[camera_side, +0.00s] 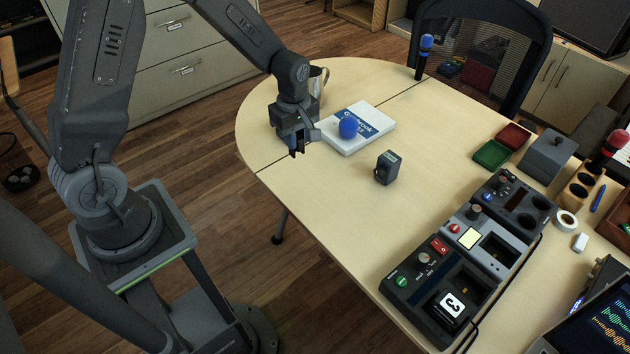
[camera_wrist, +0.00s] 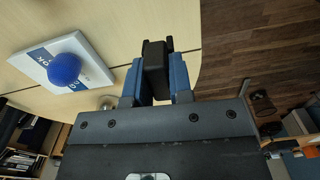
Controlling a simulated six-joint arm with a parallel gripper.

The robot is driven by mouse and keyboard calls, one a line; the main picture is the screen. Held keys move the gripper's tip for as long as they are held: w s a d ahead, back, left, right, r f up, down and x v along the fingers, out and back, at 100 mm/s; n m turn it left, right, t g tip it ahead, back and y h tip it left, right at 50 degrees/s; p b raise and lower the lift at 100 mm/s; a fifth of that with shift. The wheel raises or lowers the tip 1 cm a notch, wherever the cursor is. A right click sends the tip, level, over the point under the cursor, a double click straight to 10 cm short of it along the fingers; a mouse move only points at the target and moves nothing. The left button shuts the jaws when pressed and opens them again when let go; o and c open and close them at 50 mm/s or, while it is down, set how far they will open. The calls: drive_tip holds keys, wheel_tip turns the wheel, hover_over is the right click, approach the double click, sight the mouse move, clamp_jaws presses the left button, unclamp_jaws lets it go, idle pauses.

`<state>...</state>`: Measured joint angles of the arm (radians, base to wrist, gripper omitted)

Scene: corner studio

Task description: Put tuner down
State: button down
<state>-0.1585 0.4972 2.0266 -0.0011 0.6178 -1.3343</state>
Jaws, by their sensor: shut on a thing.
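My gripper (camera_side: 297,150) hangs over the left edge part of the table, just left of the book. In the wrist view my gripper (camera_wrist: 157,75) has its two blue fingers shut on a small black block, the tuner (camera_wrist: 156,58).
A white and blue book (camera_side: 358,137) with a blue ball (camera_side: 348,126) on it lies right of my gripper. A dark box (camera_side: 388,168) stands nearby. A metal mug (camera_side: 318,80) is behind my wrist. Consoles (camera_side: 440,290) line the right side. The front-left tabletop (camera_side: 320,200) is clear.

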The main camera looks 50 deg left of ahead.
drive_tip(key=s+a, duration=0.3)
drive_tip(key=a, duration=0.5)
drive_tip(key=shift+n, duration=0.4)
drive_tip(key=w+d+f, duration=0.2)
drive_tip(key=d, duration=0.1)
drive_tip(key=w+d+f, duration=0.2)
drive_tip(key=d, duration=0.1)
drive_tip(key=w+d+f, duration=0.2)
drive_tip(key=d+f, duration=0.1)
drive_tip(key=shift+d, duration=0.15)
drive_tip(key=shift+f, duration=1.95)
drive_tip(key=c, duration=1)
unclamp_jaws()
drive_tip(key=shift+f, duration=0.15)
drive_tip(key=shift+c, duration=0.2)
